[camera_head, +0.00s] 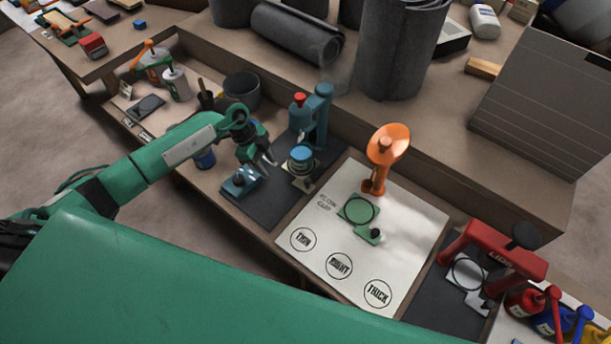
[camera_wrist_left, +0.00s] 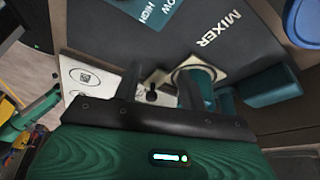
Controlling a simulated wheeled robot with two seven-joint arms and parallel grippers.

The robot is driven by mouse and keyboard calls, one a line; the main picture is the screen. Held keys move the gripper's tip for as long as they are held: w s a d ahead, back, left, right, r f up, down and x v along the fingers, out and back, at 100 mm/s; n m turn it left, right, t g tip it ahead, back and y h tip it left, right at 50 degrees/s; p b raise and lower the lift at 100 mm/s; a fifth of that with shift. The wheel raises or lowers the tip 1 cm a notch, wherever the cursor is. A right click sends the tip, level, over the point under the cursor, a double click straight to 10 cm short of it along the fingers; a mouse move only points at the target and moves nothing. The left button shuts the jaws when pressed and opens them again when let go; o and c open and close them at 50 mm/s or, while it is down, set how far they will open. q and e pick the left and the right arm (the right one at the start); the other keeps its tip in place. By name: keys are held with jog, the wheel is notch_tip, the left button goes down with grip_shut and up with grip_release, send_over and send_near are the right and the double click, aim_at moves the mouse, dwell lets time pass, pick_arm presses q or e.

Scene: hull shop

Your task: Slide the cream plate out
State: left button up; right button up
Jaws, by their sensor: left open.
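The cream plate (camera_head: 303,184) shows in the head view as a small pale piece under the blue-topped tin (camera_head: 301,154) at the mixer (camera_head: 317,115). In the wrist view the plate (camera_wrist_left: 214,72) shows as a pale piece with a round ring, partly hidden by a finger. A dark knob (camera_wrist_left: 152,96) shows between the fingers; I cannot tell whether it belongs to the plate. My left gripper (camera_head: 265,163) is open and empty, to the left of the plate and above the dark mixer mat (camera_head: 270,208). My right gripper is not in view.
A blue control box (camera_head: 240,181) stands on the mat, left of the plate. A white flow-cup board (camera_head: 400,215) with an orange stand (camera_head: 386,155) lies to the right. A dark pot (camera_head: 242,90) stands behind the gripper. A red frame (camera_head: 492,250) stands at far right.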

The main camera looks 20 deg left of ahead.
aim_at(307, 180)
pick_arm(q)
jog(key=d, duration=0.3)
jog(key=d+p, duration=0.1)
jog(key=d, duration=0.7)
jog(key=shift+w+r+p, duration=0.1)
jog(key=shift+w+p, duration=0.15)
jog(key=shift+p, duration=0.05)
jog(key=shift+x, duration=1)
jog(key=shift+d+f, duration=0.15)
jog(key=shift+f, duration=0.35)
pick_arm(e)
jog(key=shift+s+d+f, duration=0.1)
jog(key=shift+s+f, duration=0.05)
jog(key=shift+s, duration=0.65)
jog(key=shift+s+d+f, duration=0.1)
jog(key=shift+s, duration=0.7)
pick_arm(q)
grip_shut()
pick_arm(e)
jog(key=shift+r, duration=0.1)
